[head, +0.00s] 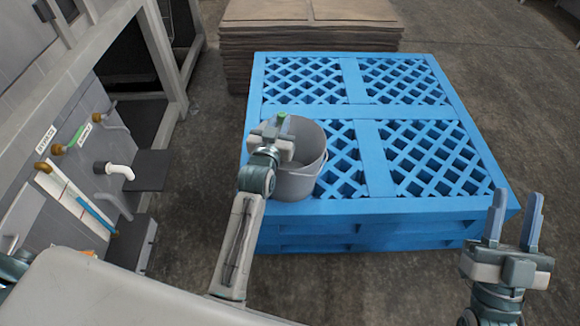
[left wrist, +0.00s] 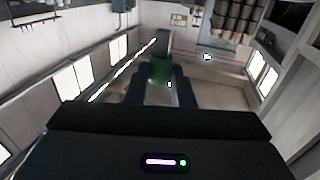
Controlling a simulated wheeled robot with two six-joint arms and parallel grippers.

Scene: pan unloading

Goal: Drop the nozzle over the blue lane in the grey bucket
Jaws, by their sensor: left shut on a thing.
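My left gripper (head: 272,130) is shut on a small green piece (head: 281,117), likely the nozzle; only its tip shows in the head view. In the left wrist view the green piece (left wrist: 160,72) sits between the fingertips, with a grey part beyond it. The grey bucket (head: 298,185) stands upright on the blue pallet. My left gripper overlaps the bucket's left side and mouth in the head view; its height above the rim is hard to tell. A blue strip (head: 97,215), perhaps the blue lane, runs along a white board at the left. My right gripper (head: 515,215) is open and empty.
The blue lattice pallet (head: 370,205) fills the middle, mostly bare. A stack of brown sheets (head: 310,35) stands behind it. Concrete floor is clear at right.

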